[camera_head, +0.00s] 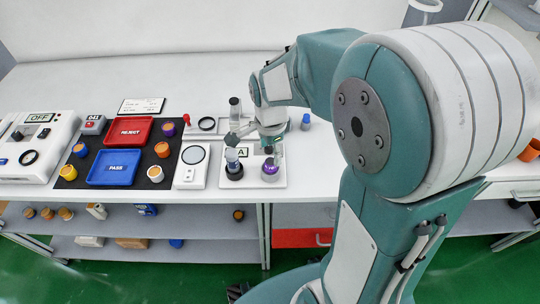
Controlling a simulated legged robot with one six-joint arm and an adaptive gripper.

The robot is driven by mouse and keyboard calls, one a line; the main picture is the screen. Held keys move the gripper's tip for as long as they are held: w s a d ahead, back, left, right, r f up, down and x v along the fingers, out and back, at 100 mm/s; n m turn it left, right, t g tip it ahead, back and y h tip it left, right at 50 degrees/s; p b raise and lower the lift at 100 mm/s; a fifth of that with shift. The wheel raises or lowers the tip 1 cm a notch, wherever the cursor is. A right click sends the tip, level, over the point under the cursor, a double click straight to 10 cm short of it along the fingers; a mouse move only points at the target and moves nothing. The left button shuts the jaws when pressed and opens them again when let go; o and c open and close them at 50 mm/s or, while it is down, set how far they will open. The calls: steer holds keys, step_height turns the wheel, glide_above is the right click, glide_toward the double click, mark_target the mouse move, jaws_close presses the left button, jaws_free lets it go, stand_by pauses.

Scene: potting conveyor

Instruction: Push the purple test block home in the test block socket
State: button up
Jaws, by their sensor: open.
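The purple test block (270,166) sits upright in a dark ring socket (270,177) on the right of a white plate (252,183) marked with a letter A. How deep it sits cannot be told at this size. My gripper (256,149) is open above the plate, with one finger out to the left and the other close above or beside the purple block. Contact between finger and block cannot be made out. Part of the block's top is hidden by the finger.
A dark-topped cylinder (235,108) stands behind. Left are a white panel with a round dial (194,155), a red REJECT tray (129,131) and a blue PASS tray (114,167).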

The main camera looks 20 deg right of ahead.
mark_target(270, 161)
step_height(270, 161, up, 9)
steer(key=shift+r, duration=0.15)
stand_by(0.6)
steer(key=s+r+n+t, duration=0.4)
steer(key=s+n+t, duration=0.1)
steer(key=s+n, duration=0.9)
steer(key=shift+r+n+t, duration=0.2)
steer(key=shift+n+t, duration=0.1)
steer(key=shift+n, duration=0.6)
